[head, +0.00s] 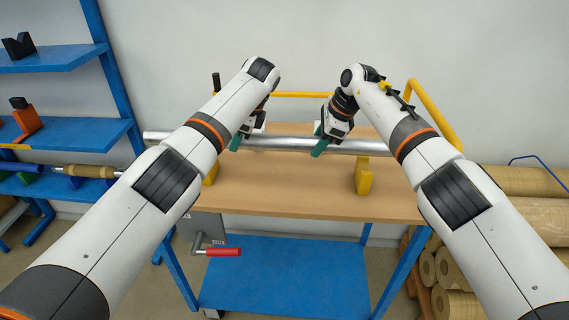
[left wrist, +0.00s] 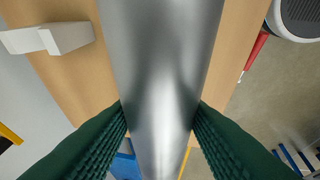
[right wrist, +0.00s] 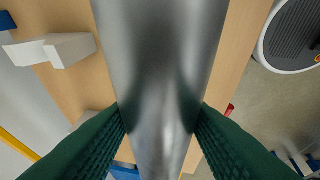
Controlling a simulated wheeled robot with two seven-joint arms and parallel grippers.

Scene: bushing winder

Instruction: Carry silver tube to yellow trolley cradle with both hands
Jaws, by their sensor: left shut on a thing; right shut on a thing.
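The silver tube (head: 285,143) lies level across the head view, above a wooden top. My left gripper (head: 239,139) is shut on the tube left of its middle, and my right gripper (head: 321,145) is shut on it further right. Both wrist views show the tube, in the left (left wrist: 165,60) and in the right (right wrist: 163,60), between green finger pads. A yellow cradle (head: 363,176) stands under the tube's right part, and another yellow support (head: 211,172) is partly hidden at left. I cannot tell whether the tube touches them.
The wooden-topped table (head: 285,190) has a blue lower shelf (head: 285,275) and a red-handled crank (head: 223,252) in front. A yellow rail (head: 435,115) rises at right. Blue shelving (head: 75,135) stands left; brown rolls (head: 520,210) lie right.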

